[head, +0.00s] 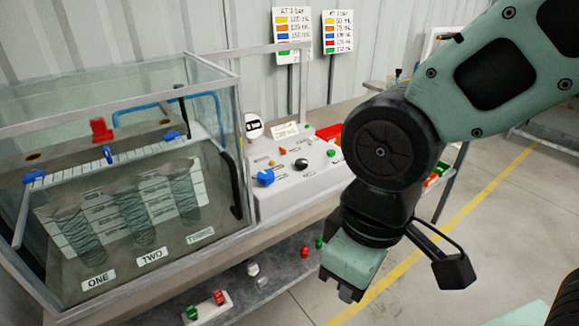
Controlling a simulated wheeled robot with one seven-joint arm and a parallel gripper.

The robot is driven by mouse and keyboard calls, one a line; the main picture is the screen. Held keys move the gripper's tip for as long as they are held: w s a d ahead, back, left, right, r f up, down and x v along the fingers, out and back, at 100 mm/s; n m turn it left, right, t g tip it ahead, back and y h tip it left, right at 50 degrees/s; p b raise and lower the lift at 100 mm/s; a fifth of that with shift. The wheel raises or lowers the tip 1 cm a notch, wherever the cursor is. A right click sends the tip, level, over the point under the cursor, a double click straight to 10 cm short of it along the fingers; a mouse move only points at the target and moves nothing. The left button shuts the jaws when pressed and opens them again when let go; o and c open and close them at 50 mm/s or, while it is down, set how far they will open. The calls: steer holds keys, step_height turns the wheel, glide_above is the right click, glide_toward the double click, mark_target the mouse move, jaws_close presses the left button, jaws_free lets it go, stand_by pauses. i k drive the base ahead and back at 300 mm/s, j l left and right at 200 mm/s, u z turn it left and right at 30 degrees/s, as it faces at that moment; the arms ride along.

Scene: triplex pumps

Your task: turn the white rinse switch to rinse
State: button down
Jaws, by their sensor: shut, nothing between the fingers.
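A sloped white control panel (300,205) stands on the bench to the right of the glass tank. It carries a blue knob (264,178), a black knob (301,165) and several small coloured buttons. A round white fitting with a dark mark (253,127) stands at the panel's back left. I cannot tell which part is the white rinse switch; the labels are too small to read. My gripper (343,293) is shut and empty, pointing down in front of the panel's right side and apart from it. My arm hides the panel's right end.
The glass tank (120,290) on the left holds several ribbed cylinders labelled ONE, TWO, THREE. A lower shelf (270,280) bears red, green and white parts. Two colour-coded signs (291,36) stand behind. Open floor (430,290) lies to the right.

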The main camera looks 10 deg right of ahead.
mark_target(310, 141)
steer(key=i+j+u, duration=0.15)
steer(key=i+u, duration=0.15)
steer(key=i, duration=0.2)
steer(key=i+j+u, duration=0.1)
steer(key=i+u, duration=0.15)
steer(key=i, duration=0.25)
